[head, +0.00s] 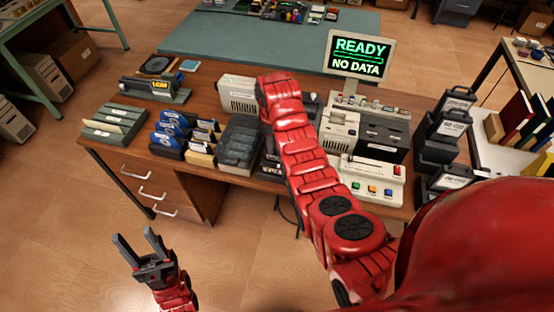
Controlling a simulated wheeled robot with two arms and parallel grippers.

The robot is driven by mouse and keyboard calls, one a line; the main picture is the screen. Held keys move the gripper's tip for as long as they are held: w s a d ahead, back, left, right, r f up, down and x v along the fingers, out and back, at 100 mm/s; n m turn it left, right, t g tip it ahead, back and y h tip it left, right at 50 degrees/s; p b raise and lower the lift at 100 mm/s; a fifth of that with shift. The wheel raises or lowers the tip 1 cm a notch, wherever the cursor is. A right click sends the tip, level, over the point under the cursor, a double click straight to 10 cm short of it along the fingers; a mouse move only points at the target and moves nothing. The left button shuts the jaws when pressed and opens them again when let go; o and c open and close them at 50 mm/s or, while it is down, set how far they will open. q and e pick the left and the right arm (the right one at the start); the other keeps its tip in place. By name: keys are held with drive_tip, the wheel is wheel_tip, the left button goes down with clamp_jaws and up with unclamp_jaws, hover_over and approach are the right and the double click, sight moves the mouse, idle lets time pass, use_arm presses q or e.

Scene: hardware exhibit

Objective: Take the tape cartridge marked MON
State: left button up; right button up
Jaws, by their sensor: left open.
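I cannot read the mark MON on anything in view. Black cartridge-like units with pale labels (452,128) stand in a stepped dark rack at the right end of the desk; their labels are too small to read surely. Dark cases (239,143) sit in a tray left of centre, partly beside my arm. My left gripper (138,243) is open and empty, low in front of the desk's left drawers, apart from everything. My right arm reaches up across the desk's middle; its gripper is hidden behind the arm.
A screen (358,55) reads READY, NO DATA. Beige machines (338,130) and a button panel (368,180) fill the desk (213,88). Blue-labelled disks (170,132) and grey-green boxes (113,122) stand at its left. The floor (60,215) at lower left is clear.

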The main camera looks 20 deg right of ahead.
sight(277, 159)
wheel_tip(277, 159, down, 3)
drive_tip(key=shift+r+p, duration=0.1)
drive_tip(key=shift+p, duration=0.8)
drive_tip(key=shift+f, duration=0.8)
clamp_jaws()
